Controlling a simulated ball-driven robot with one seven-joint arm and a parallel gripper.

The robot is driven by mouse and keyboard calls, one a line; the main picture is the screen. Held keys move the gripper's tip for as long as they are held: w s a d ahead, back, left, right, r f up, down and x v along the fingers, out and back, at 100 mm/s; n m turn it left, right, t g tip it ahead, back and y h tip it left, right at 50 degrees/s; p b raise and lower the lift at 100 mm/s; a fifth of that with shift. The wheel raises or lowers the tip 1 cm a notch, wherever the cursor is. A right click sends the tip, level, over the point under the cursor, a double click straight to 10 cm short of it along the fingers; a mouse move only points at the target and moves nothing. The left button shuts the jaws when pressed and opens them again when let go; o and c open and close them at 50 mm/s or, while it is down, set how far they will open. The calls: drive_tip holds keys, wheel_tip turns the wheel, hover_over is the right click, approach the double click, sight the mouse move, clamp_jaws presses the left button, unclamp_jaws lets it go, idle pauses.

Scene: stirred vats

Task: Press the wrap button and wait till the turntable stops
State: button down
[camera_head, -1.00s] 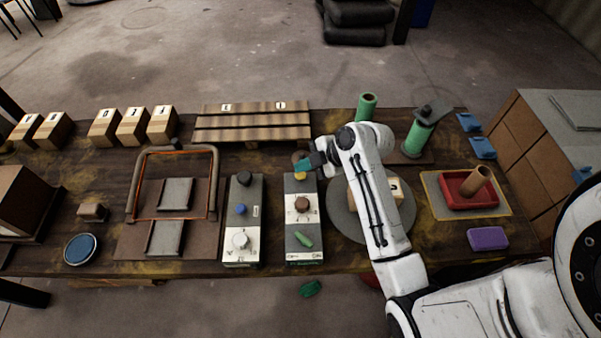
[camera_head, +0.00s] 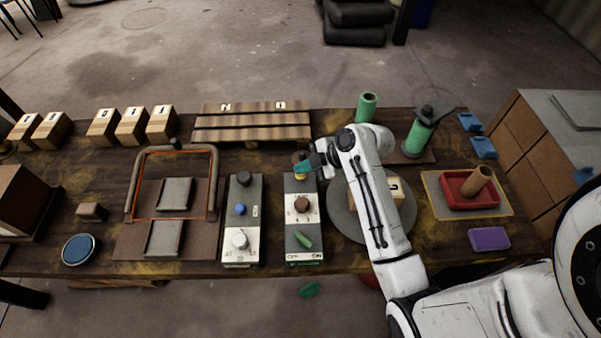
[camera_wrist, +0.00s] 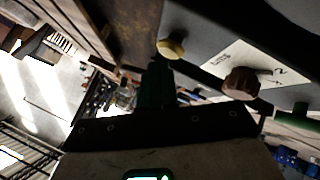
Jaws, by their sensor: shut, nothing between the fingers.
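The yellow wrap button (camera_head: 300,176) is at the far end of a grey control box (camera_head: 303,220). It also shows as a yellow knob in the wrist view (camera_wrist: 172,46). My gripper (camera_head: 303,167) is shut and empty, its green fingertips right at the button. In the wrist view the dark green fingers (camera_wrist: 157,78) are close by the button; I cannot tell whether they touch it. The round grey turntable (camera_head: 343,220) is right of the control box, partly hidden under my arm. A cardboard box (camera_head: 396,190) with a pale label stands on it, its middle hidden by my arm.
The control box also has a brown knob (camera_head: 302,204) and a green switch (camera_head: 303,240). Another control box (camera_head: 241,225) stands to its left. A wooden pallet (camera_head: 252,122) lies behind. A red tray (camera_head: 468,200) and a green wrap roll (camera_head: 418,138) are at the right.

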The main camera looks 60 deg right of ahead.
drive_tip(key=shift+f+b, duration=0.5)
drive_tip(key=shift+f, duration=0.15)
idle(0.5)
drive_tip(key=shift+r, duration=0.1)
drive_tip(key=shift+r+p, duration=0.85)
drive_tip(key=shift+r, duration=0.15)
